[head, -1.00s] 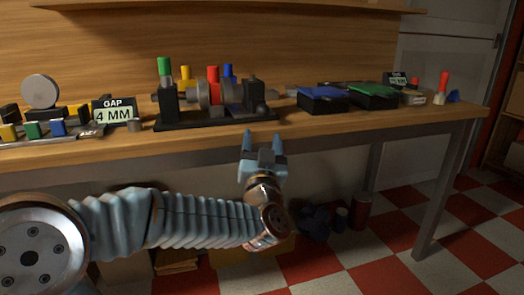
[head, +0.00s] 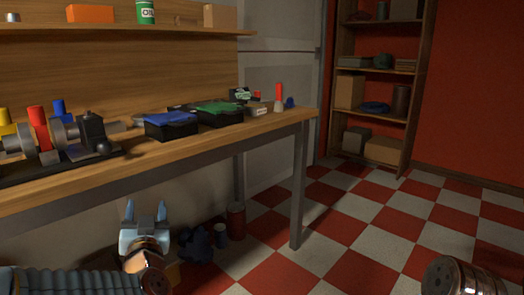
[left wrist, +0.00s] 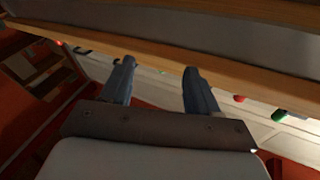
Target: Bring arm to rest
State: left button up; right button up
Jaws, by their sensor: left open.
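My left gripper (head: 146,213) is at the lower left of the head view, in front of the workbench (head: 230,139) and below its top. Its two fingers are apart and nothing is between them. In the left wrist view the two blue-grey fingers (left wrist: 155,80) are spread and empty, with a wooden edge (left wrist: 160,62) beyond them. A round metal part (head: 455,280) at the bottom right of the head view may be part of my right arm. No right gripper fingers show.
A blue-topped box (head: 171,126) and a green-topped box (head: 218,113) stand farther right. A red canister (head: 236,220) is on the floor under the bench. The checkered floor (head: 350,220) at right is mostly clear.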

pick_arm(q)
jog(key=d+f+m+g+h+p, duration=0.1)
jog(key=d+f+g+h, duration=0.2)
jog(key=f, duration=0.6)
jog(key=s+d+f+g+h+p, duration=0.1)
jog(key=d+f+g+h, duration=0.15)
jog(key=f, duration=0.75)
jog(key=d+f+m+g+h+p, duration=0.1)
jog(key=d+f+g+h, duration=0.25)
jog(key=f, duration=0.55)
jog(key=s+d+f+n+g+h+p, duration=0.1)
jog(key=s+d+f+g, duration=0.3)
jog(key=s+f, duration=0.4)
jog(key=s+d+f+n+g+h+p, duration=0.1)
jog(key=s+d+f+g, duration=0.3)
jog(key=s+f, duration=0.5)
jog(key=s, duration=0.4)
jog(key=shift+g+h, duration=0.3)
jog(key=shift+g, duration=0.1)
jog(key=shift+d, duration=0.1)
